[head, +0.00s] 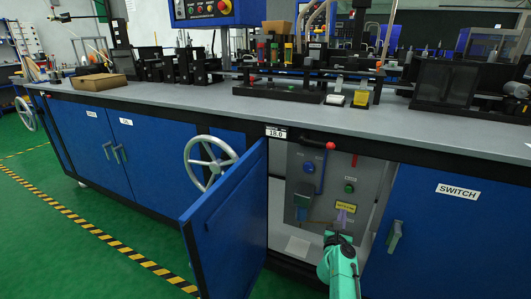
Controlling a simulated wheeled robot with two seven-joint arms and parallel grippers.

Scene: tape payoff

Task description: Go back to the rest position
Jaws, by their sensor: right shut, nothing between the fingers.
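My right gripper (338,238), on its teal and black arm, shows at the lower right of the head view. It is shut and empty, in front of the open cabinet bay. The grey panel (308,165) inside the bay carries a blue button, a green button, a yellow label and a small box. A faint purple shape (345,208) shows just above the gripper; I cannot tell what it is. My left gripper is not in view.
An open blue door (226,225) swings out just left of my right arm. The closed SWITCH door (430,240) is to the right, below the grey bench top (210,98). A handwheel (208,160) juts out at the left. Green floor (60,235) is clear at the lower left.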

